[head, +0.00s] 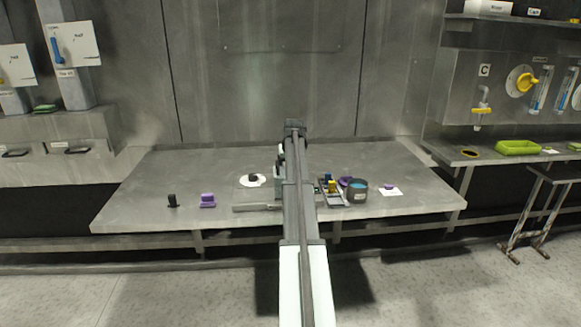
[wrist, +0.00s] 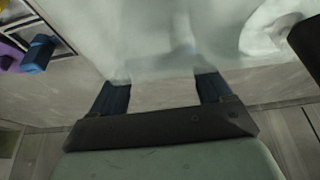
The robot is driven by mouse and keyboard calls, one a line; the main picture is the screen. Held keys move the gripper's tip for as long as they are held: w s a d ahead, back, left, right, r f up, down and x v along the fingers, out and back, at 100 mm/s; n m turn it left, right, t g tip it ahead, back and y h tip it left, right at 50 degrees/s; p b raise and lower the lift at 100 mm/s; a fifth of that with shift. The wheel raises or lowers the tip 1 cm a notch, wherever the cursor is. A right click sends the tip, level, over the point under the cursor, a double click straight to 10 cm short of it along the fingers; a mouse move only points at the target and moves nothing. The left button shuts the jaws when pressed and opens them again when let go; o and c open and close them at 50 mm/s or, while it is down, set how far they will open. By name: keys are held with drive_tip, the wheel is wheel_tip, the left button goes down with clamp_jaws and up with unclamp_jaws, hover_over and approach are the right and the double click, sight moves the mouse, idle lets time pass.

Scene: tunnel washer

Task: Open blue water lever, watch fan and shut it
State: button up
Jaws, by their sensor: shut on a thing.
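A blue lever (head: 57,50) stands upright on a white panel (head: 82,45) at the upper left of the head view. Nothing in view is clearly a fan. My gripper (wrist: 160,86) shows in the wrist view, its two dark blue fingers set wide apart on a large pale, slightly glossy thing (wrist: 150,40). That thing fills the top of the wrist view, and I cannot tell what it is. In the head view my arm hides the gripper over the middle of the table, far to the right of the blue lever.
The steel table (head: 135,190) holds a purple block (head: 207,200), a black piece (head: 172,201), a dark round pot (head: 356,191) and a tray (head: 333,199). At right, a shelf holds a green tray (head: 517,147) below a yellow-handled disc (head: 521,81). A stool (head: 540,185) stands there.

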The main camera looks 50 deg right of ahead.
drive_tip(key=shift+s, duration=0.1)
idle(0.4)
drive_tip(key=o, duration=1)
drive_tip(key=shift+r, duration=0.1)
drive_tip(key=v, duration=1.3)
drive_tip(key=shift+a+r, duration=0.2)
drive_tip(key=shift+r, duration=0.15)
